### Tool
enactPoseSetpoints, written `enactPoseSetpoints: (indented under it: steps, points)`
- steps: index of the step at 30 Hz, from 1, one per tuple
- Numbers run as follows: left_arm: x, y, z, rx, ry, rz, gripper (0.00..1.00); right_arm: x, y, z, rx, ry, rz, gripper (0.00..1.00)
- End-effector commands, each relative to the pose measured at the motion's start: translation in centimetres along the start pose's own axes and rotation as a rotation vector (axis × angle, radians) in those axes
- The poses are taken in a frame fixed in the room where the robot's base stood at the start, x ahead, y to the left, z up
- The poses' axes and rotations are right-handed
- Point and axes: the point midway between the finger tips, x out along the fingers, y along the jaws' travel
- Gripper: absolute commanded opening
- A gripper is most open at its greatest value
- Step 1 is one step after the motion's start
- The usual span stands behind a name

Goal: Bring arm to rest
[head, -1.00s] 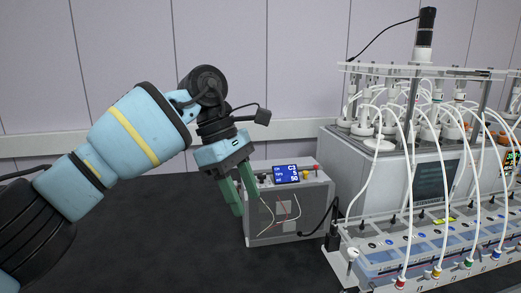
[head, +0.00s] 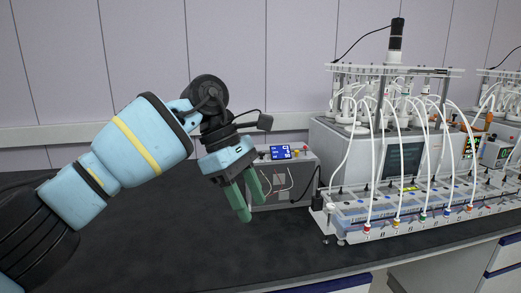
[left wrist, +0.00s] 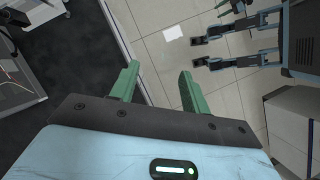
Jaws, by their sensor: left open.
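My left arm comes in from the left in the head view, over the dark bench. My left gripper (head: 247,196) points down with two green fingers set apart and nothing between them. It hangs in front of the grey control box (head: 285,185) with the blue display. In the left wrist view the two green fingers (left wrist: 160,85) stand apart, with only the tiled floor and bench edge behind them. My right gripper does not show in the head view. Two dark grippers at the upper right of the left wrist view cannot be told apart with certainty.
The reactor rig (head: 400,150) with white tubes and colored caps stands on the right of the bench. A second rig shows at the far right. The black bench top (head: 130,240) is clear at the left and front.

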Motion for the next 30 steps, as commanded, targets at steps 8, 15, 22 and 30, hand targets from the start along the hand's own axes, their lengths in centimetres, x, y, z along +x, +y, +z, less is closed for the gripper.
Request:
enactPoseSetpoints:
  steps: [8, 15, 22, 30]
  points:
    - [6.7, -0.2, 2.6, -0.068, -0.294, -0.049, 0.47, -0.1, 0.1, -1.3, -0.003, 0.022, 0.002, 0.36]
    - [12.0, -1.4, 6.1, -0.237, -0.684, -0.119, 0.47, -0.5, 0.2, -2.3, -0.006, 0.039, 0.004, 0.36]
    - [14.6, -2.6, 8.0, -0.511, -1.091, -0.213, 0.47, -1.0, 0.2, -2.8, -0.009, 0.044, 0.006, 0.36]
    - [16.0, -3.7, 6.3, -0.927, -1.529, -0.345, 0.47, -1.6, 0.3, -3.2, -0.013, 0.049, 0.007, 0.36]
